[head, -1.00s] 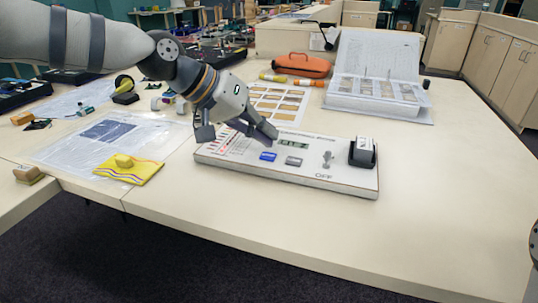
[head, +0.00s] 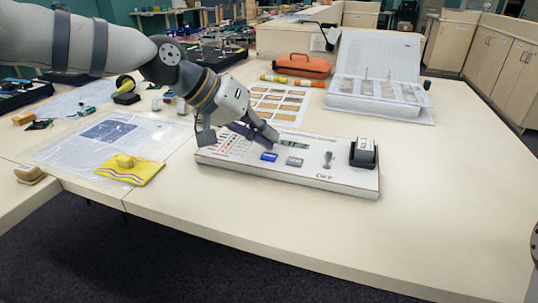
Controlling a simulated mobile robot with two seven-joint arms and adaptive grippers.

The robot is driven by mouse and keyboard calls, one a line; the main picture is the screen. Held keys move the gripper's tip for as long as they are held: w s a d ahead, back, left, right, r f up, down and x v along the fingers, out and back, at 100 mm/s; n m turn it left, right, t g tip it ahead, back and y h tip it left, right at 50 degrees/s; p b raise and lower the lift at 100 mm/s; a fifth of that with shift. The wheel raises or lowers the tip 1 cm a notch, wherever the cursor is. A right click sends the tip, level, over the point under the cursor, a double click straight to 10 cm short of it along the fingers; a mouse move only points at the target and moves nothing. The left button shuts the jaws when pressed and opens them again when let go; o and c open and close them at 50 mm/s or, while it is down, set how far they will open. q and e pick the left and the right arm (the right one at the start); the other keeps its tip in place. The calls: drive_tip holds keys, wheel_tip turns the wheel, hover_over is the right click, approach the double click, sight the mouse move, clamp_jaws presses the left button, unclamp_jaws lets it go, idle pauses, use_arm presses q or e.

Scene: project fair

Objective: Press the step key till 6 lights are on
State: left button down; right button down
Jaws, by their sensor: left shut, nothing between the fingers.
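A white control panel (head: 340,181) lies on the table, in front of and below my left gripper. It has a blue key (head: 269,156), a grey key (head: 295,161), a small display (head: 294,144), a grey lever (head: 328,160) and a black-framed block (head: 363,152) at its right end. Red marks show at its left; how many lights are lit is too small to tell. Which key is the step key I cannot read. My left gripper (head: 258,137) is shut and empty, its tip just behind the blue key; contact cannot be told.
A yellow cloth (head: 129,168) and a clear plastic sheet (head: 75,147) lie to the left. A card of samples (head: 280,103), an orange case (head: 302,65) and an open white box (head: 375,89) stand behind the panel. The table right of the panel is clear.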

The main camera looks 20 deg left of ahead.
sight(266, 154)
use_arm(q)
drive_tip(key=shift+f, duration=0.15)
idle(0.4)
drive_tip(key=shift+f, duration=0.25)
use_arm(e)
drive_tip(key=shift+w+r, duration=0.1)
use_arm(q)
drive_tip(key=shift+f, duration=0.4)
idle(0.5)
drive_tip(key=shift+r, duration=0.15)
use_arm(e)
drive_tip(key=shift+w+r, duration=0.1)
use_arm(q)
drive_tip(key=shift+r+p, duration=0.4)
drive_tip(key=shift+r, duration=0.25)
use_arm(e)
drive_tip(key=shift+w+r, duration=0.25)
drive_tip(key=shift+w, duration=0.05)
use_arm(q)
drive_tip(key=shift+r+p, duration=0.35)
drive_tip(key=shift+r, duration=2.15)
use_arm(e)
drive_tip(key=shift+w+r+t, duration=0.5)
drive_tip(key=shift+w+r, duration=0.1)
drive_tip(key=shift+w, duration=0.05)
